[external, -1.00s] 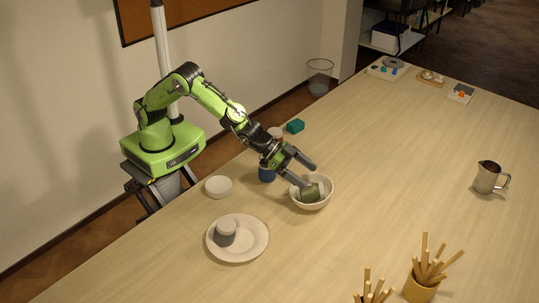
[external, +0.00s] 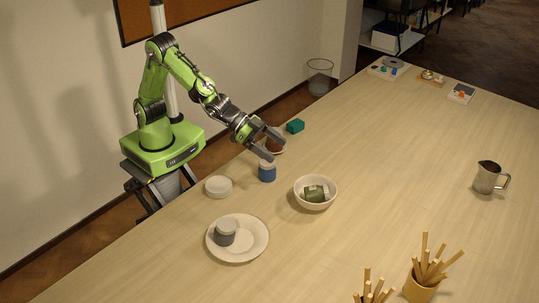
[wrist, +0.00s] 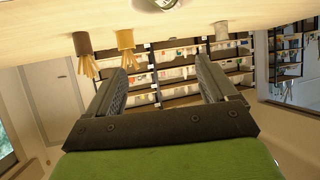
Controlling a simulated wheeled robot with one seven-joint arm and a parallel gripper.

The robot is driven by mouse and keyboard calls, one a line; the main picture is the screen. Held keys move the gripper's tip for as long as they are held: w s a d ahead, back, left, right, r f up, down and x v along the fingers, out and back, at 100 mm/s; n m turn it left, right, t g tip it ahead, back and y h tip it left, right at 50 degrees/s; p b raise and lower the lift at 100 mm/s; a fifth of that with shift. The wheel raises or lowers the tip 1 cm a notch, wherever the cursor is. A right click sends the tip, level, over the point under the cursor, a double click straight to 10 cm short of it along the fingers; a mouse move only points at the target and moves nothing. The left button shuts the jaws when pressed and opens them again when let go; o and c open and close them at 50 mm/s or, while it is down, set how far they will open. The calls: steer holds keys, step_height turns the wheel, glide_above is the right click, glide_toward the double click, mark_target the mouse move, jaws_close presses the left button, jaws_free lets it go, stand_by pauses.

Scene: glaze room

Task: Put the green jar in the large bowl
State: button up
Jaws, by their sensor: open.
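The green jar (external: 315,194) lies tilted inside the large white bowl (external: 303,205), with its pale lid end against the bowl's far wall. My gripper (external: 276,149) is open and empty, raised behind the bowl and apart from it. Its two spread fingers also show in the wrist view (wrist: 163,82), with nothing between them.
A blue jar (external: 267,173) stands near my gripper, with a reddish jar (external: 276,146) partly hidden behind it. The table's middle is clear.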

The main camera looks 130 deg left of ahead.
steer(key=s+d+r+g+h, duration=0.1)
steer(key=s+d+r, duration=0.15)
steer(key=s, duration=0.55)
steer(key=s+d+r+g+h, duration=0.1)
steer(key=s+r+g, duration=0.15)
steer(key=s, duration=0.45)
steer(key=s+d+m+g, duration=0.1)
steer(key=s+d, duration=0.1)
steer(key=s, duration=0.9)
steer(key=s+d+f+m+g+h, duration=0.1)
steer(key=s+d+m+g, duration=0.1)
steer(key=s, duration=0.9)
steer(key=shift+s+f, duration=0.3)
steer(key=shift+s, duration=0.05)
steer(key=shift+d, duration=0.1)
